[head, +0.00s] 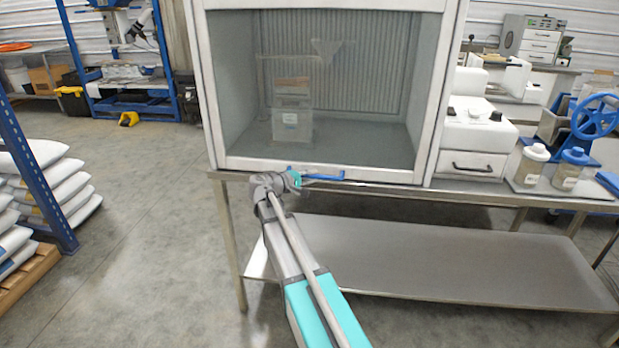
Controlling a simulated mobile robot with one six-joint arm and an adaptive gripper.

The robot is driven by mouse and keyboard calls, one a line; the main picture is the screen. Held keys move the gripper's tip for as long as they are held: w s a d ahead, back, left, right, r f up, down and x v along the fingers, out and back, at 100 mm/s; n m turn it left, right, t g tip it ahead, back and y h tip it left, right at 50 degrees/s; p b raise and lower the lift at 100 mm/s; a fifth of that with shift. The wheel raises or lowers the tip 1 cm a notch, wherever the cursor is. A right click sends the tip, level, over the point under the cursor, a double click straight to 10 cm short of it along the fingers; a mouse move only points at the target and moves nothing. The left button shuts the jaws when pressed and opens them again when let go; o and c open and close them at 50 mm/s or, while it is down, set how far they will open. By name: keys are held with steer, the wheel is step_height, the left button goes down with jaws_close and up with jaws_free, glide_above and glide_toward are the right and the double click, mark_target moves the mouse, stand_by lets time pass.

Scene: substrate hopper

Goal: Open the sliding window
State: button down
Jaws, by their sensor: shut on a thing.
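The sliding window (350,120) is a clear pane in the front of a white-framed cabinet on a steel table. Its pane covers the front opening, and its bottom rail (390,176) sits low, close to the table top. A blue handle (325,177) is fixed along the bottom rail. My gripper (298,179) is at the left end of the blue handle and is shut on it. The fingertips are small in this view and partly hidden by the wrist.
Behind the pane stand a box-shaped container (291,122) and a funnel-like hopper. The steel table (470,192) has a lower shelf (430,265) below. White machines (478,130), two jars and a blue handwheel (594,117) stand to the right.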

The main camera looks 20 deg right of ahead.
steer(key=p, duration=5)
glide_toward(332, 8)
steer(key=x, duration=0.4)
steer(key=shift+w, duration=0.15)
steer(key=c, duration=0.7)
jaws_free()
steer(key=shift+d, duration=0.15)
steer(key=shift+o, duration=0.5)
